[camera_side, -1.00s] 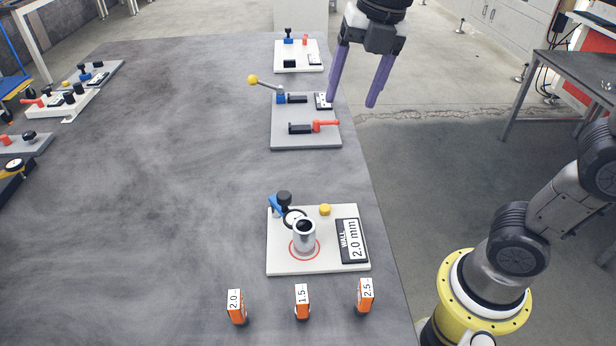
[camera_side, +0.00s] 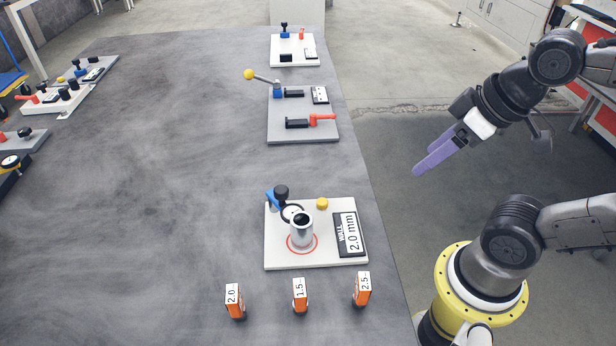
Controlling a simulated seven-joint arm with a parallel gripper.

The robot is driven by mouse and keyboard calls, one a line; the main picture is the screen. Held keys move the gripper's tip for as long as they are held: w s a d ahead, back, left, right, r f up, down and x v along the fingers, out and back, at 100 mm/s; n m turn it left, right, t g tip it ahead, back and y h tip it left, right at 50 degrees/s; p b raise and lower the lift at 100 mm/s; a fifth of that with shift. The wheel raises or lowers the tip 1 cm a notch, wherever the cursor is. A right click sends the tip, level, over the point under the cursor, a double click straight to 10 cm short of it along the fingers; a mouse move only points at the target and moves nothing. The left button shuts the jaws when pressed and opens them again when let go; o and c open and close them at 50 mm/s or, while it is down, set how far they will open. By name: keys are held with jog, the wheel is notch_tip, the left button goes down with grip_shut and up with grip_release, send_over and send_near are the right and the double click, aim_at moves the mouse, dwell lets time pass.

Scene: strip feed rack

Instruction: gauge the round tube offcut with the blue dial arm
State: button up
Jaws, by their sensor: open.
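The round tube offcut (camera_side: 302,233) is a short silver tube, upright inside a red ring on a white plate (camera_side: 285,257). Behind it on the same plate is the blue dial arm (camera_side: 274,199) with a black knob (camera_side: 281,191) and a round white dial (camera_side: 291,213) close against the tube's rear left. I cannot tell whether they touch. A label (camera_side: 349,233) on the plate reads WALL 2.0 mm. My gripper (camera_side: 425,164), with purple fingers, is open and empty in the air right of the table, well away from the plate.
Three orange tags reading 2.0 (camera_side: 234,301), 1.5 (camera_side: 300,295) and 2.5 (camera_side: 362,289) stand in front of the plate. A yellow button (camera_side: 322,203) sits on the plate. A grey plate (camera_side: 303,133) with levers lies behind. The table's left middle is clear.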

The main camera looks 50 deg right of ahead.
jog(key=shift+m, duration=0.4)
jog(key=shift+r, duration=0.1)
dwell(2.9)
